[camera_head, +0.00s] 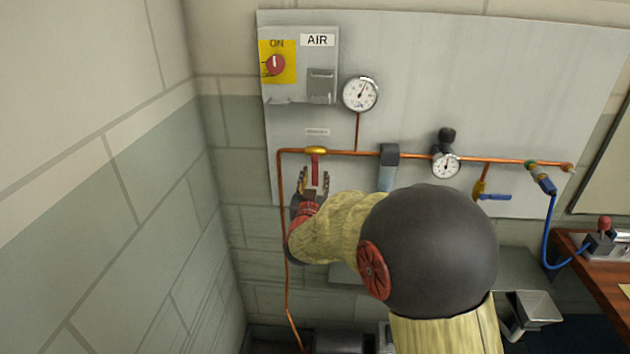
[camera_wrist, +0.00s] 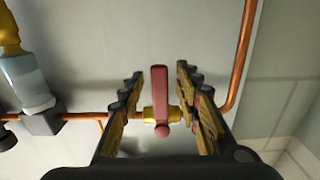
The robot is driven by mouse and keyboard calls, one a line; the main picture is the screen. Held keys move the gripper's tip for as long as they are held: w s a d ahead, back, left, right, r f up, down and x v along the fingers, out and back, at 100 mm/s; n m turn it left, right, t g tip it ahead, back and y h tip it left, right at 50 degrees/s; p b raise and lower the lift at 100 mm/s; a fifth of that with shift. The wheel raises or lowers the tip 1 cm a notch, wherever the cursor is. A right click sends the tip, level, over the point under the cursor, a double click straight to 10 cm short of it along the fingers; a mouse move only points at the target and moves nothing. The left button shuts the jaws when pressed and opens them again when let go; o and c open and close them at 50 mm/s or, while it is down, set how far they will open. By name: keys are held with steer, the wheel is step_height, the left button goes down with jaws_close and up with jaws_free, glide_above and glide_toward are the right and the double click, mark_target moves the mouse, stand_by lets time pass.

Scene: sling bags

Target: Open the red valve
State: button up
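The red valve has a red lever handle (camera_head: 315,166) hanging straight down, across the horizontal copper pipe, from a brass body (camera_head: 316,150). In the wrist view the red handle (camera_wrist: 160,90) stands between my two fingers, with the brass body (camera_wrist: 148,114) behind it. My gripper (camera_head: 314,177) is just below and around the handle's lower part in the head view. In the wrist view my gripper (camera_wrist: 160,78) is open, with a visible gap on each side of the handle. No finger appears to touch it.
The copper pipe (camera_head: 350,152) runs along a grey wall panel (camera_head: 520,90). Beside the valve are a filter (camera_head: 388,165), a gauge (camera_head: 360,93) and a blue-handled valve (camera_head: 495,197). A red knob (camera_head: 275,65) is at upper left. A wall stands close on the left.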

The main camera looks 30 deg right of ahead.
steer(key=c, duration=0.8)
jaws_close()
